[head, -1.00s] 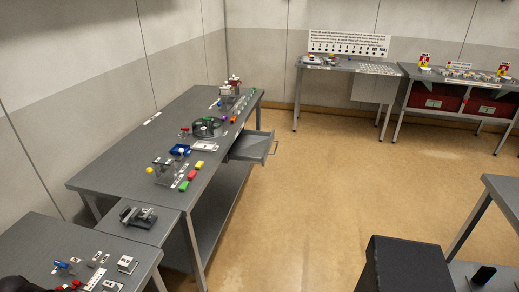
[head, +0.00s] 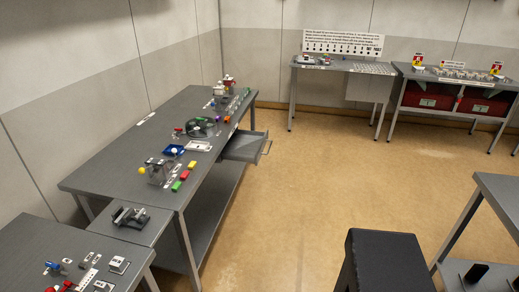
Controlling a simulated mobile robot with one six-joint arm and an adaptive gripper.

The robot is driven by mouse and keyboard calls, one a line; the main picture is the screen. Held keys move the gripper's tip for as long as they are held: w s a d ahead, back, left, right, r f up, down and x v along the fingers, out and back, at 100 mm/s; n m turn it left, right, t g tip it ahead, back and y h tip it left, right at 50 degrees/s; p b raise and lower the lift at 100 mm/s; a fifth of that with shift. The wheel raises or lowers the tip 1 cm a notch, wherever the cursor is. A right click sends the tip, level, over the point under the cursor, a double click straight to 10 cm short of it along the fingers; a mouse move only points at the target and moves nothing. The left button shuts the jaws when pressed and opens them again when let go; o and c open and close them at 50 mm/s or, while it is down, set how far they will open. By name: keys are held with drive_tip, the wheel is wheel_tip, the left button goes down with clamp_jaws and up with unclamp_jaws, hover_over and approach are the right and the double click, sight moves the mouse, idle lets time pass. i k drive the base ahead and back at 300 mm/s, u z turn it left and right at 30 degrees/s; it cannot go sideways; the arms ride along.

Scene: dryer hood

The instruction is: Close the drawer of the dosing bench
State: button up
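The long grey dosing bench (head: 128,170) stands along the left wall. Its drawer (head: 243,146) is pulled out on the right side, toward the open floor. The drawer has a bar handle (head: 267,147) at its outer end. The inside that shows looks bare. My gripper is not in view.
A smaller table (head: 40,245) is at the lower left. A black box-shaped block (head: 385,262) and another table (head: 500,190) stand at the lower right. The floor (head: 320,170) beside the drawer is clear.

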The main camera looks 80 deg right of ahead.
sight(247, 146)
drive_tip(key=u, duration=0.05)
drive_tip(key=k, duration=1.85)
drive_tip(key=z, duration=2.15)
drive_tip(key=i, duration=0.45)
drive_tip(key=u, duration=0.05)
